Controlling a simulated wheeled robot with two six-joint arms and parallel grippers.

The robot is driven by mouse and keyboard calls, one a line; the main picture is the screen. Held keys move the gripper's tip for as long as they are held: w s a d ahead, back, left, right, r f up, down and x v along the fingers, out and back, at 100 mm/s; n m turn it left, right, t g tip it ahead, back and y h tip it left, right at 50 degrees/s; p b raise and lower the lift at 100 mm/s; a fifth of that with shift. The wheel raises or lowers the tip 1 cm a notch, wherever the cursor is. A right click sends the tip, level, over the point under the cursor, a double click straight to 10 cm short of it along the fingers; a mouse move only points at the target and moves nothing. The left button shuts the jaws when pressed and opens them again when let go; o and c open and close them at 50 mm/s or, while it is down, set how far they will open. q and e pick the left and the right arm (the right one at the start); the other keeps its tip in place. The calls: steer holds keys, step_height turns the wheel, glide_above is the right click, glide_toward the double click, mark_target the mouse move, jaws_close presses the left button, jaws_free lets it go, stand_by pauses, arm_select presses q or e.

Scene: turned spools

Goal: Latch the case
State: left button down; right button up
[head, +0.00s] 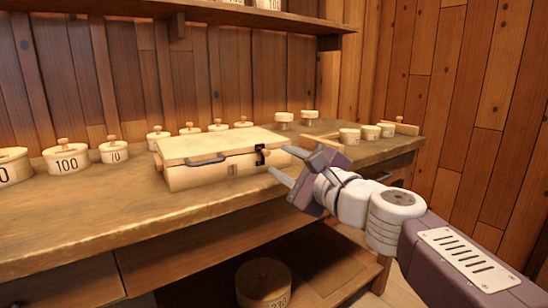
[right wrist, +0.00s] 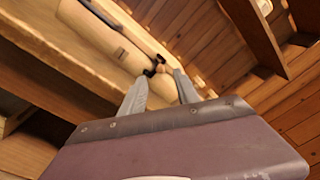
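The cream case (head: 215,172) lies on the wooden bench with its lid (head: 225,143) down. A dark handle (head: 206,160) is on its front. A small black latch (head: 260,155) sits near the right end of the front; I cannot tell whether it is fastened. My right gripper (head: 279,161) is open and empty just right of the latch, its two fingers pointing at the case's front. In the right wrist view the latch (right wrist: 155,67) shows just beyond and between the fingertips (right wrist: 161,74), seemingly untouched. My left gripper is out of view.
Lidded round boxes, such as one marked 100 (head: 66,160), stand left of and behind the case. Several more (head: 349,136) stand at the right end of the bench (head: 110,222). Another box (head: 263,284) sits on the lower shelf. The bench front before the case is clear.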

steer(key=b+v, duration=0.1)
steer(key=v, duration=0.3)
